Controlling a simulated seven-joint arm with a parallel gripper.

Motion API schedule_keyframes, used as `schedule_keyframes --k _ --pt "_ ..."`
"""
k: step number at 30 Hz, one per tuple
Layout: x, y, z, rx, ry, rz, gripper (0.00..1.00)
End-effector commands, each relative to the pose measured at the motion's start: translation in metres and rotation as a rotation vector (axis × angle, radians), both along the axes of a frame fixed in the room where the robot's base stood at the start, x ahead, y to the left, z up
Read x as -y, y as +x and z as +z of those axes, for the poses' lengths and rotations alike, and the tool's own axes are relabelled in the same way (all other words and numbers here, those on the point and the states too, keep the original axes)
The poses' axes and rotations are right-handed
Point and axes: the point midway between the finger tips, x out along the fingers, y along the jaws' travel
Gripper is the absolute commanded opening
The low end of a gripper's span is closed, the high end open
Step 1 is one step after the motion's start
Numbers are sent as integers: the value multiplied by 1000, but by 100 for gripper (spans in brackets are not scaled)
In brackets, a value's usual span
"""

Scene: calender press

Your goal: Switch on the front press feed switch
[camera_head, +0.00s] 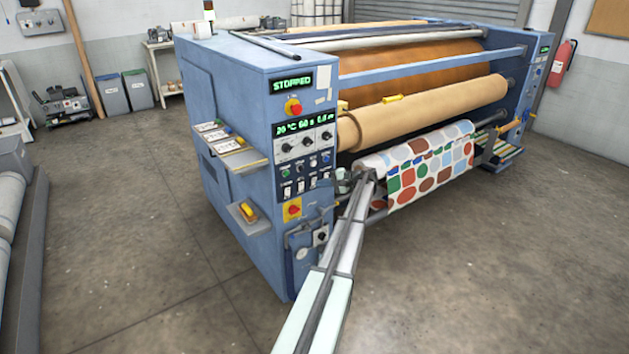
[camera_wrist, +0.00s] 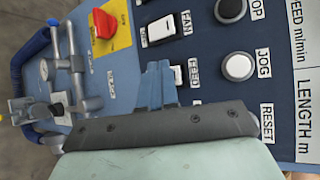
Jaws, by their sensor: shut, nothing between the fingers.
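The front press feed switch is a small white rocker (camera_wrist: 179,76) beside a "FEED" label in the wrist view. My gripper's fingers cover part of it, so I cannot tell which way it is tipped. In the head view it sits in the lower row of white rockers (camera_head: 313,183) on the press's blue front panel. My gripper (camera_wrist: 160,66) is shut and empty, its fingertips over the panel right beside the feed switch. I cannot tell if they touch it. In the head view my gripper end (camera_head: 343,178) is small, just right of the panel.
The fan switch (camera_wrist: 161,30), jog button (camera_wrist: 238,67) and red knob on yellow (camera_wrist: 103,23) are close around the fingers. Pipes and a gauge (camera_wrist: 75,75) stick out on the left. The patterned fabric roll (camera_head: 420,165) is behind my arm. The display (camera_head: 291,86) reads "STOPPED".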

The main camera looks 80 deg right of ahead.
Motion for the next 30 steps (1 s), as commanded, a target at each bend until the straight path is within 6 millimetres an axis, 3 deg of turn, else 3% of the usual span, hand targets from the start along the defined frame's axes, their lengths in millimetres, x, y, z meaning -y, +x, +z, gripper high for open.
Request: schedule_keyframes --k 30 --pt "6 6 1 0 0 0 0"
